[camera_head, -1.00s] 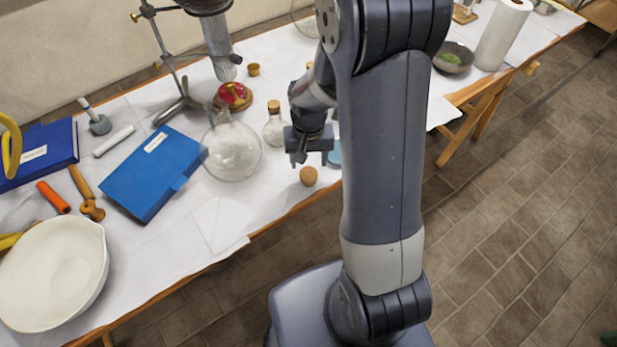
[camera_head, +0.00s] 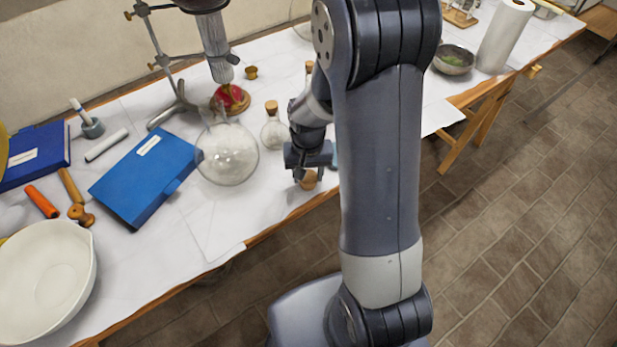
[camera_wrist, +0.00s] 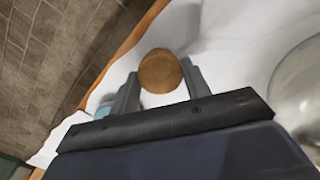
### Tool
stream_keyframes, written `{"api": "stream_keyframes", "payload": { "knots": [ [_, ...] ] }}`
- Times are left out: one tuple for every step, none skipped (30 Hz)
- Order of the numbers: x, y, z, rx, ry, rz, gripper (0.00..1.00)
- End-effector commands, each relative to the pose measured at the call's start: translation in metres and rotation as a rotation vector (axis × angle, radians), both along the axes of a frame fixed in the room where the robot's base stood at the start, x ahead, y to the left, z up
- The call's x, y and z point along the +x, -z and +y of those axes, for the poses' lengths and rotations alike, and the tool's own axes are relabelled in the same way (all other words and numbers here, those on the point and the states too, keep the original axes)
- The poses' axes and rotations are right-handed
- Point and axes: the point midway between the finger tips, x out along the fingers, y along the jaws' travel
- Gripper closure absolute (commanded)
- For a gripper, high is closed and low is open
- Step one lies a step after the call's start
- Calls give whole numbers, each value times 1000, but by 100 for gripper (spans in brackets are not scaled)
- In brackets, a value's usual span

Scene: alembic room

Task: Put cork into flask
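The loose brown cork (camera_head: 308,181) lies on the white cloth near the table's front edge. The large round glass flask (camera_head: 228,158) stands to the left of it, with its neck open; part of its clear body shows at the right of the wrist view (camera_wrist: 300,95). My gripper (camera_head: 310,174) is low over the cork, pointing down. In the wrist view the cork (camera_wrist: 160,71) is between my two spread fingertips (camera_wrist: 160,78), one on each side. The gaps are small, and I cannot tell whether the fingers touch it.
A small corked flask (camera_head: 273,132) stands just behind and left of my gripper. A metal stand (camera_head: 172,75) is behind the large flask. A blue book (camera_head: 147,178), a wooden tool (camera_head: 72,187) and a white bowl (camera_head: 45,280) are on the left. Bare cloth lies in front of the flask.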

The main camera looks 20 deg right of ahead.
Motion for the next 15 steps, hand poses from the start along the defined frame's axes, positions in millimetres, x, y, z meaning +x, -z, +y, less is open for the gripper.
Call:
{"api": "stream_keyframes", "payload": {
  "knots": [
    [0,0,0,0,0,0,68],
    [0,0,0,0,0,0,70],
    [0,0,0,0,0,0,74],
    [0,0,0,0,0,0,74],
    [0,0,0,0,0,0,74],
    [0,0,0,0,0,0,74],
    [0,-1,0,0,0,0,74],
    [0,-1,0,0,0,0,74],
    [0,-2,0,0,0,0,74],
    [0,-4,0,0,0,0,74],
    [0,-5,0,0,0,0,74],
    [0,-6,0,0,0,0,74],
    [0,-8,0,0,0,0,74],
    [0,-9,0,0,0,0,74],
    [0,-11,0,0,0,0,74]
  ]
}}
